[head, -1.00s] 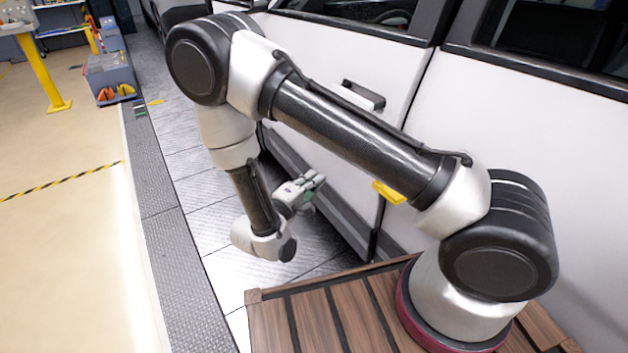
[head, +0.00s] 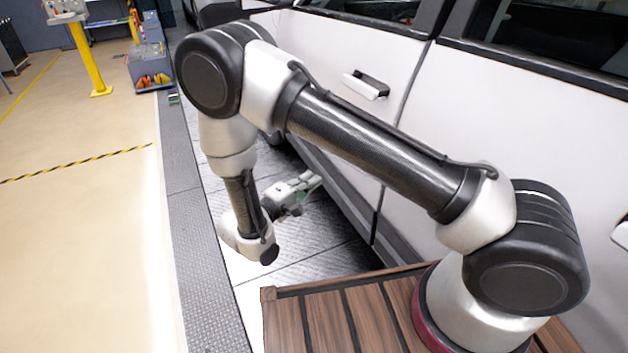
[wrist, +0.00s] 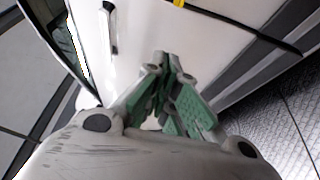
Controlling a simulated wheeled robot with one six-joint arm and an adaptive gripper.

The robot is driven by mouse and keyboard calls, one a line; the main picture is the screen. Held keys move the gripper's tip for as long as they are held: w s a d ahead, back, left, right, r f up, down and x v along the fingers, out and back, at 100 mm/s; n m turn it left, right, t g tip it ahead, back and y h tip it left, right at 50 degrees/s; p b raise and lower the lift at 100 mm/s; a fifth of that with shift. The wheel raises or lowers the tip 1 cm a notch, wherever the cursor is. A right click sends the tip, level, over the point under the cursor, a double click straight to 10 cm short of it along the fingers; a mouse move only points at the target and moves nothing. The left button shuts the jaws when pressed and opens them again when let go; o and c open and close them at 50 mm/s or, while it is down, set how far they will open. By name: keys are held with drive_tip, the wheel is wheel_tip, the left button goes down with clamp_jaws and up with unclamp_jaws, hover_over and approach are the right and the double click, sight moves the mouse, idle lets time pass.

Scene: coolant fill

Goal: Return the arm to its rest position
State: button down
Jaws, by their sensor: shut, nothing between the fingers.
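My arm is folded over in the head view, with its upper link running from my base at the lower right to an elbow at the upper left. The forearm hangs down from there. My gripper (head: 314,184) sits low beside the white car's sill, pointing toward the right. In the wrist view my gripper (wrist: 165,60) shows grey fingers with green pads, their tips together and nothing between them. The white car's door (wrist: 145,35) lies beyond the fingertips; the gap to it is hard to judge.
The white car (head: 400,125) stands along the right, with a door handle (head: 366,84). A wooden slatted deck (head: 310,320) is under my arm's base. A yellow post (head: 90,60) and a grey bin (head: 150,70) stand at the back left. The beige floor (head: 80,240) at left is clear.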

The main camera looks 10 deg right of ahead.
drive_tip(key=s+d+f+n+g+h, duration=0.1)
drive_tip(key=s+d+f+n+g, duration=0.1)
drive_tip(key=s+d+n+g, duration=0.3)
drive_tip(key=s+d+r+m+y, duration=0.4)
drive_tip(key=s+d+r+y, duration=0.1)
drive_tip(key=r, duration=0.5)
drive_tip(key=s+d+r+m+g+y, duration=0.1)
drive_tip(key=s+d+r+m+y, duration=0.3)
drive_tip(key=s+d+r, duration=0.4)
drive_tip(key=s+d+r+m+y, duration=0.4)
drive_tip(key=s+d+r+y, duration=0.2)
drive_tip(key=r, duration=0.8)
drive_tip(key=shift+s+d+r+m+g, duration=0.25)
drive_tip(key=shift+s+d+m+g, duration=0.1)
drive_tip(key=shift+d, duration=0.65)
